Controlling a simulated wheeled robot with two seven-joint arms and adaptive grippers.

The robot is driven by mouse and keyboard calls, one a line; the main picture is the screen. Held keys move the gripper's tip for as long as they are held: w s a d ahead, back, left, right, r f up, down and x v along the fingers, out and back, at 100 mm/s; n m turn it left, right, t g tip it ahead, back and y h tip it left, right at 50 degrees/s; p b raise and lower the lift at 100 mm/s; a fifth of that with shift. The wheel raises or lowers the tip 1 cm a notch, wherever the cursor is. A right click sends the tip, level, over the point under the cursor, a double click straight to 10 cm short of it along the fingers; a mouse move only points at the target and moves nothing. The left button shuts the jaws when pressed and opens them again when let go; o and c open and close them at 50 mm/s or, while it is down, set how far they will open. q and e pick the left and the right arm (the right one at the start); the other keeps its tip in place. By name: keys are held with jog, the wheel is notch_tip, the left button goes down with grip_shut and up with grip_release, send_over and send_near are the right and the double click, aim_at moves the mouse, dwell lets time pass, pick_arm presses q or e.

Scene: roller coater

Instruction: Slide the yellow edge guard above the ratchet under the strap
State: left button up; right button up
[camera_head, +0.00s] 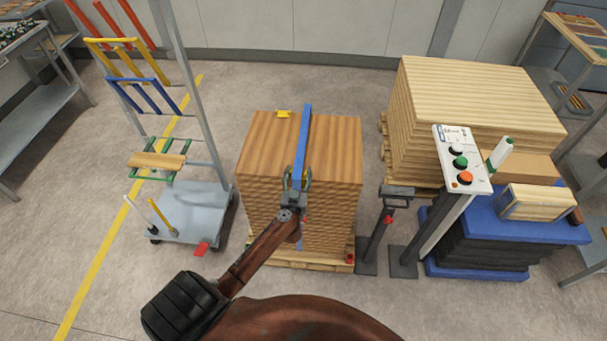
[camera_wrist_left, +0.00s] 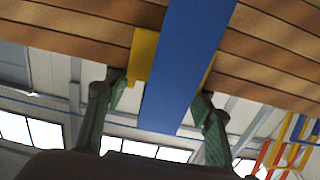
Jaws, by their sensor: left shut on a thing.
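A blue strap (camera_head: 303,133) runs over the top of a stack of wooden boards (camera_head: 262,140) and down its front. My left gripper (camera_head: 297,176) is at the stack's top front edge, a finger on each side of the strap. In the left wrist view the gripper (camera_wrist_left: 163,95) is shut on a yellow edge guard (camera_wrist_left: 143,52), which shows mainly left of the strap (camera_wrist_left: 185,60), with a thin sliver to its right. The guard's middle lies behind the strap, against the boards. Another yellow guard (camera_head: 283,114) lies at the back edge, left of the strap. The ratchet is not clearly visible.
A control post (camera_head: 461,158) and a short grey stand (camera_head: 383,220) are right of the stack. A pale board pile (camera_head: 470,85) and a blue-topped block (camera_head: 520,228) lie beyond. A trolley (camera_head: 190,212) stands left, with bare floor between.

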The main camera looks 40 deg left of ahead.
pick_arm(q)
jog(key=shift+s+a, duration=0.1)
jog(key=shift+a, duration=0.1)
jog(key=shift+d, duration=0.1)
jog(key=o, duration=1.3)
jog(key=shift+c, duration=0.2)
jog(key=v, duration=1.2)
